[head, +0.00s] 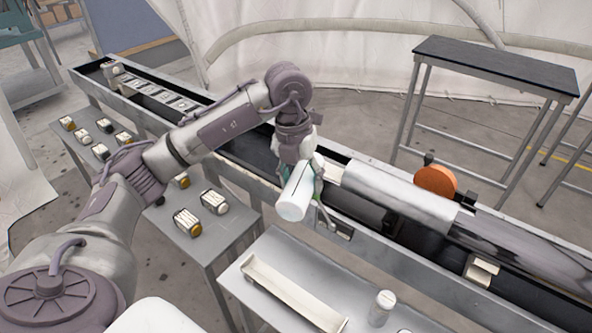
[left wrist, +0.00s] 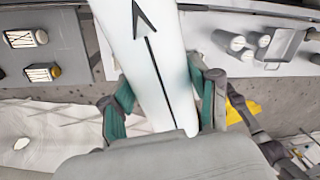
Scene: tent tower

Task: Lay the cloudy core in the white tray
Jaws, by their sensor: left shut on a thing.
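The cloudy core (head: 295,194), a whitish cylinder with a black line, is in my left gripper (head: 303,178). In the left wrist view the core (left wrist: 150,60) shows its black arrow pointing away from the palm, and the green-padded fingers of the gripper (left wrist: 165,98) close on both its sides. The core is tilted in the head view and held up in the air. The white tray (head: 290,294), long, narrow and open, lies on the grey table below and in front of the core; they are apart. My right gripper is in neither view.
A long metal trough (head: 245,178) runs behind, bearing a silver cylinder (head: 400,195) and an orange disc (head: 436,181). A side bench (head: 222,238) carries several small blocks. Bare tabletop (head: 290,250) lies behind the tray.

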